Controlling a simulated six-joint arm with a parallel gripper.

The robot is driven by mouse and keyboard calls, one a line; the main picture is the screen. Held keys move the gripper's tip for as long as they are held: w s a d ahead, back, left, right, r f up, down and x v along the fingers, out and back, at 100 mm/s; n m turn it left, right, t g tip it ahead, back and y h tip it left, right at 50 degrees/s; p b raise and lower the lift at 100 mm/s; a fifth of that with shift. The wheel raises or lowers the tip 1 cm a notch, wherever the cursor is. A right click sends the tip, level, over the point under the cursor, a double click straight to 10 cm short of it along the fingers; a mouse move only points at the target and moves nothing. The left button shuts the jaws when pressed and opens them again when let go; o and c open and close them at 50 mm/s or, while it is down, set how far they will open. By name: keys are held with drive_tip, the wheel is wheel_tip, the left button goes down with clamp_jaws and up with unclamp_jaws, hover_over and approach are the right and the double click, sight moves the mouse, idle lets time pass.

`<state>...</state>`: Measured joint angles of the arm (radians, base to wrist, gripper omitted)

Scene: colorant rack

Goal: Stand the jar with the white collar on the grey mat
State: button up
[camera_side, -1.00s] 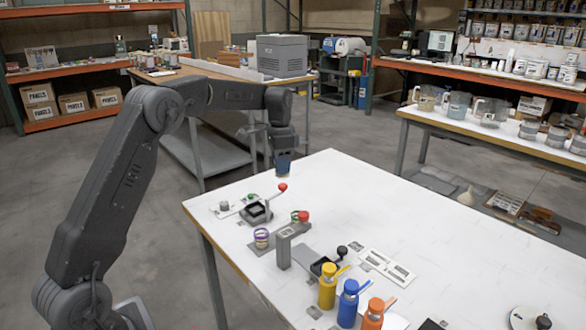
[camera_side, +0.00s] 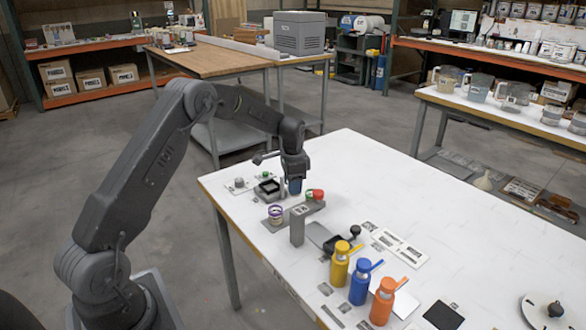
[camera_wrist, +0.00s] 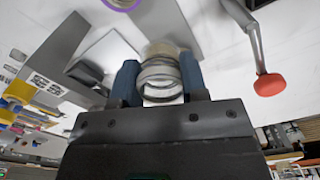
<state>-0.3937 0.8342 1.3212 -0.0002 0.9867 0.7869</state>
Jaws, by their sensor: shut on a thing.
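My gripper (camera_side: 294,187) is low over the far left part of the white table, beside a small black tray fixture. In the wrist view its blue fingers (camera_wrist: 160,82) are shut on a jar (camera_wrist: 160,72) that shows a pale, whitish band. In the side view the fingers and wrist hide this jar. A dark square mat (camera_side: 444,315) lies at the table's near edge; I cannot tell whether it is the grey mat.
A purple-collared jar (camera_side: 276,212) stands beside a grey upright block (camera_side: 297,226). A red knob (camera_side: 318,195) is close right of my gripper. Yellow (camera_side: 340,266), blue (camera_side: 360,286) and orange (camera_side: 383,300) bottles stand nearer. The table's right middle is clear.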

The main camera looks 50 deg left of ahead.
drive_tip(key=shift+f, duration=0.25)
drive_tip(key=shift+f, duration=2.85)
drive_tip(key=shift+f, duration=0.5)
drive_tip(key=o, duration=1.4)
drive_tip(key=shift+r, duration=3.5)
